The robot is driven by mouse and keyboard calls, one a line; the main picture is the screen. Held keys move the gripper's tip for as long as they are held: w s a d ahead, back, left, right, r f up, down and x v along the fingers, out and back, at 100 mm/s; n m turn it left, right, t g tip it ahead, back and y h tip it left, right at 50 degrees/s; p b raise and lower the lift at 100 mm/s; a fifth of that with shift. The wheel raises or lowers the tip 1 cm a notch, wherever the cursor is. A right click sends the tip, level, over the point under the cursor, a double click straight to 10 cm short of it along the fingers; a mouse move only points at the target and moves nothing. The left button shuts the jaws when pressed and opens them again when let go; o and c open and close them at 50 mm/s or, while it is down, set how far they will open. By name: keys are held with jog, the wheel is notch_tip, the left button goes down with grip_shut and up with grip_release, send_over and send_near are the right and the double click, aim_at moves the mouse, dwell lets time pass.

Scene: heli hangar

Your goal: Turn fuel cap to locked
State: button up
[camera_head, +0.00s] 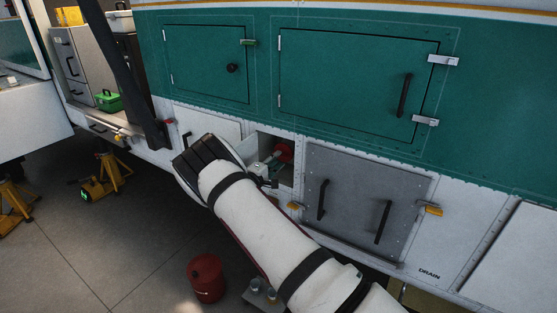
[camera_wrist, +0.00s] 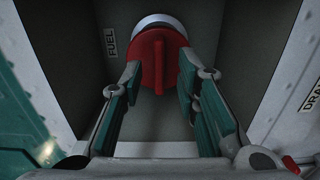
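The red fuel cap (camera_wrist: 157,58) sits on a pale round neck inside a recessed grey box, beside a "FUEL" label (camera_wrist: 111,42). A raised grip bar runs upright across its face. My gripper (camera_wrist: 158,75) reaches into the recess with its two green-padded fingers spread, one on each side of the cap's lower part. A gap shows between each finger and the bar. I cannot tell whether the fingertips touch the cap's rim. In the head view the red cap (camera_head: 285,151) shows in the open recess, and my gripper (camera_head: 268,167) is partly hidden by my arm.
The recess walls (camera_wrist: 225,45) stand close on both sides of the fingers. A grey panel with two black handles (camera_head: 350,185) is right of the recess. Green hatches (camera_head: 345,85) are above. A red can (camera_head: 206,277) and yellow jack stands (camera_head: 100,180) stand on the floor.

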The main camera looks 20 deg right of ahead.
jog(key=v, duration=1)
